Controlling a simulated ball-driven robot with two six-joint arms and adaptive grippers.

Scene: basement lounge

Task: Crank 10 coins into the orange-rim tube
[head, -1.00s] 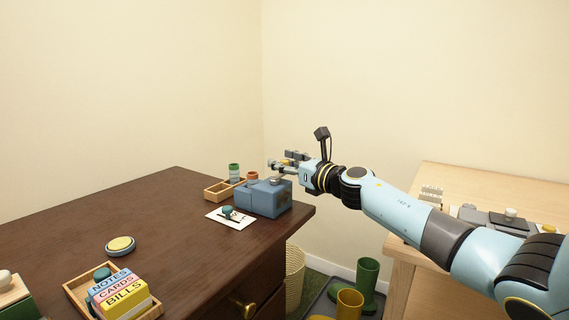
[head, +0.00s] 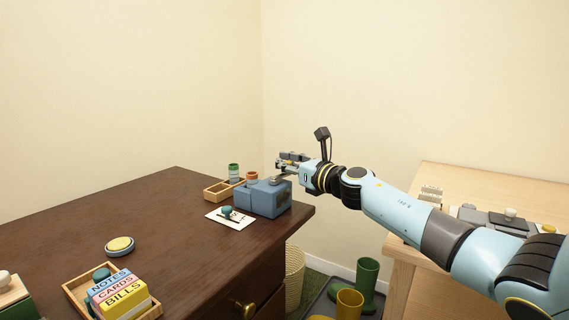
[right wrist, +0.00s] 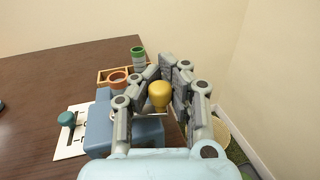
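The blue-grey coin box (head: 264,197) stands near the desk's right corner. The crank's yellow knob (right wrist: 159,95) shows in the right wrist view, between the fingers of my right gripper (right wrist: 161,82). The fingers are closed in against both sides of it. In the head view my right gripper (head: 283,161) is above the back of the box and hides the knob. Coins inside the tubes cannot be made out. My left gripper is out of view.
A white card with a teal-knobbed lever (head: 228,213) lies in front of the box. A round yellow-topped button (head: 120,245) and a wooden tray (head: 78,287) with labelled blocks are nearer. A light wooden table (head: 400,249) stands right, past a gap.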

